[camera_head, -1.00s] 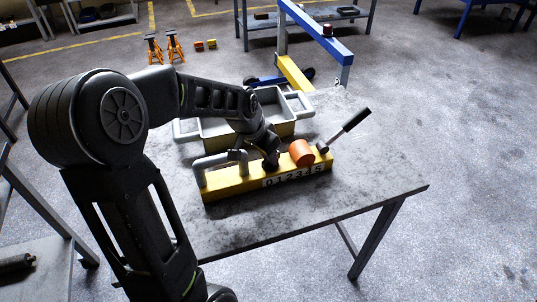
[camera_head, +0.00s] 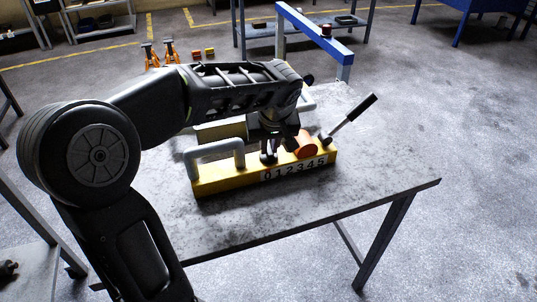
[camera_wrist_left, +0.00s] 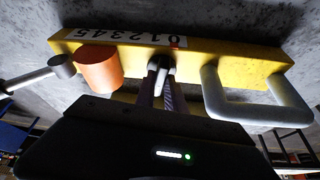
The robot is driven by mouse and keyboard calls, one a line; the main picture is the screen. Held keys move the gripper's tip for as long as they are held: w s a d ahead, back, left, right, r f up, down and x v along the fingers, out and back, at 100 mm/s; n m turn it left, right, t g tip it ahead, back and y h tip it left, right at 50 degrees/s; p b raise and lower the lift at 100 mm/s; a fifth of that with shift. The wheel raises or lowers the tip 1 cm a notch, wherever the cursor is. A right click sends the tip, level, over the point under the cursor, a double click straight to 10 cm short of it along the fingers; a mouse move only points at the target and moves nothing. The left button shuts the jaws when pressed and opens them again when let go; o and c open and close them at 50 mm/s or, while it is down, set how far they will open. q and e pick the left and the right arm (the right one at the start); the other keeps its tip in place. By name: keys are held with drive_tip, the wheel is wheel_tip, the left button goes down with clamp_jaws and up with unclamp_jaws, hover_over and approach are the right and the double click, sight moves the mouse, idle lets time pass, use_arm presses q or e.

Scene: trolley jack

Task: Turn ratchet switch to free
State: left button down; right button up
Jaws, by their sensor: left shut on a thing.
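The yellow jack block (camera_head: 222,181) with a white 0 to 5 scale (camera_head: 293,170) lies on the table. My left gripper (camera_head: 270,158) reaches down to it between the grey handle (camera_head: 216,150) and the orange cylinder (camera_head: 305,148). In the left wrist view my left gripper (camera_wrist_left: 162,72) is shut on a small part at the block's edge, close to the scale's 0 end. This appears to be the ratchet switch; the fingers hide most of it. A red mark (camera_wrist_left: 175,42) shows by the 0. My right gripper is not in view.
A lever with a black grip (camera_head: 358,112) slants up at the block's right end. A tray (camera_head: 220,131) stands behind, partly hidden by my arm. The table's front (camera_head: 300,212) is clear. A blue-topped frame (camera_head: 315,32) stands beyond the table.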

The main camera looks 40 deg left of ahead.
use_arm(q)
drive_tip(key=shift+w+n+g+b, duration=0.1)
drive_tip(key=shift+n+g+b, duration=0.2)
drive_tip(key=shift+n+b, duration=0.5)
drive_tip(key=c, duration=1.4)
unclamp_jaws()
drive_tip(key=shift+r, duration=0.1)
drive_tip(key=v, duration=0.7)
drive_tip(key=shift+d+r+p, duration=0.25)
drive_tip(key=shift+d+p, duration=0.05)
drive_tip(key=shift+p, duration=0.15)
